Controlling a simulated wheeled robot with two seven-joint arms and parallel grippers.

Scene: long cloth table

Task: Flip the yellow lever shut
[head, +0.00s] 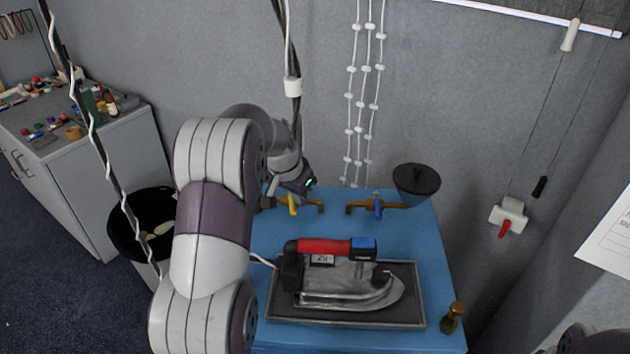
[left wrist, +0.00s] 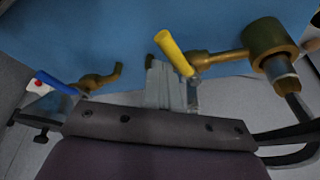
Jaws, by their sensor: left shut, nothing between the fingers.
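The yellow lever (head: 292,205) sits on a brass valve (head: 312,207) near the back edge of the blue table. In the left wrist view the yellow lever (left wrist: 174,52) slants from the brass pipe (left wrist: 218,56) up to the left. My left gripper (head: 273,190) is shut and empty beside the yellow lever. In the left wrist view its fingertips (left wrist: 167,72) are just below and left of the lever; I cannot tell whether they touch it. The lever's pivot is partly hidden by the fingers. My right gripper is not in view.
A blue lever (head: 378,207) on another brass valve is to the right, beside a dark funnel (head: 416,180). An iron (head: 345,284) lies on a tray (head: 375,322) in front. A small brass item (head: 453,317) stands at the table's right edge.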

